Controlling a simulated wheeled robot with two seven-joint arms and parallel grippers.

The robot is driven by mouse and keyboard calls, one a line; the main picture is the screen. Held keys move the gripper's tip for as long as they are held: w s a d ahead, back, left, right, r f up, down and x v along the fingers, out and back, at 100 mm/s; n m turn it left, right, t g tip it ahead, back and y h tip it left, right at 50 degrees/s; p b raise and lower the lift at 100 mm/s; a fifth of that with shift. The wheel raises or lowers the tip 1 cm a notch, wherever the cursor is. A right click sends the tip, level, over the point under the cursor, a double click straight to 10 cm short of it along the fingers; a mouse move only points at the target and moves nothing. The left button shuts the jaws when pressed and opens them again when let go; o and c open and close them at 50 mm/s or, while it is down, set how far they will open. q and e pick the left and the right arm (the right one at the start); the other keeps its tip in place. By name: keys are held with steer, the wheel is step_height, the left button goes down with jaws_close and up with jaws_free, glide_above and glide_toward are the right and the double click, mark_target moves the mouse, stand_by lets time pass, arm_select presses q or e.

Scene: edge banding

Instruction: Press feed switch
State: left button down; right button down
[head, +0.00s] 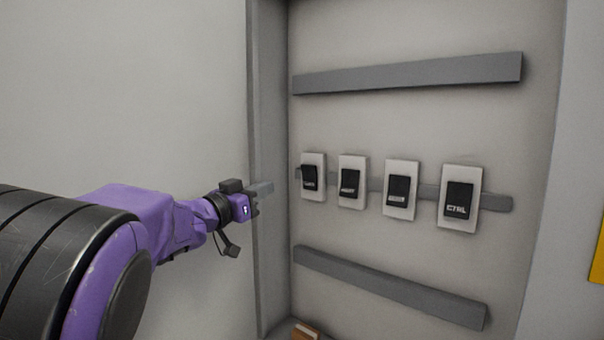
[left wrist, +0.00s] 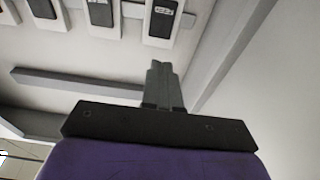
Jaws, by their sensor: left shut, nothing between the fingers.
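Several black rocker switches on white plates sit in a row on the back panel of a cabinet. In the head view these are the leftmost switch (head: 309,177), the second switch (head: 349,183), the third switch (head: 397,189) and the rightmost switch (head: 459,200), marked "CTRL". The other labels are too small to read surely, so I cannot tell which is the feed switch. My left gripper (head: 264,188) is shut and empty, left of the row and apart from it. In the left wrist view its closed fingers (left wrist: 163,85) point toward the nearest switch (left wrist: 163,20).
A grey rail (head: 410,73) runs above the switches and another rail (head: 390,287) below. The cabinet's left side wall (head: 272,120) stands close by my left gripper. A small brown block (head: 305,331) lies at the bottom. A yellow piece (head: 597,255) shows at the right edge.

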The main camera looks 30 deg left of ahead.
mark_target(307, 169)
arm_select(q)
steer(key=w+p, duration=0.1)
steer(key=w, duration=0.3)
steer(key=w+r+p, duration=0.1)
steer(key=w, duration=0.3)
steer(key=w+d+r+p, duration=0.1)
steer(key=w, duration=0.3)
steer(key=shift+w+p, duration=0.3)
steer(key=shift+p, duration=0.1)
steer(key=shift+w, duration=0.45)
